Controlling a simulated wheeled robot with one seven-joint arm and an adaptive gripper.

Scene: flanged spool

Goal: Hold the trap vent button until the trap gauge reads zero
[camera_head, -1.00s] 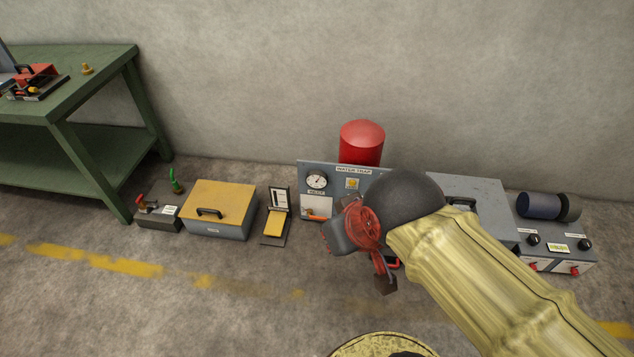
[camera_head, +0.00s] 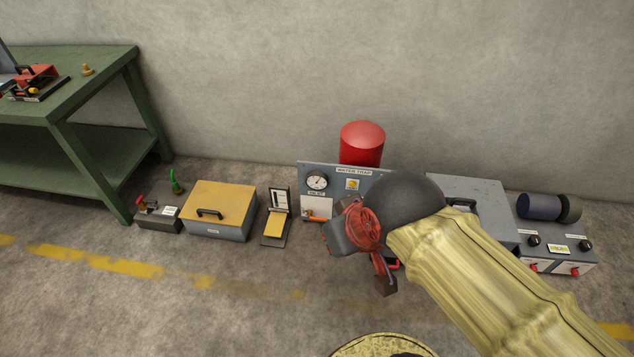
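The water trap panel (camera_head: 328,171) is a grey upright board with a "WATER TRAP" label, standing in front of a red cylinder (camera_head: 361,143). A round white gauge (camera_head: 317,181) with a dark needle is on its left; the reading is too small to tell. Below it are a small label and an orange lever (camera_head: 316,215). My gripper (camera_head: 384,283) is low in front of the panel, at the end of my yellow-sleeved arm. Its fingertips are partly hidden and small. No vent button can be made out; my arm covers the panel's right part.
Left of the panel are a small stand with a yellow pad (camera_head: 274,226), a yellow-lidded box (camera_head: 219,205) and a small grey valve unit (camera_head: 158,217). A green bench (camera_head: 125,78) stands at far left. A grey case (camera_head: 482,196) and a knobbed box (camera_head: 560,248) are right.

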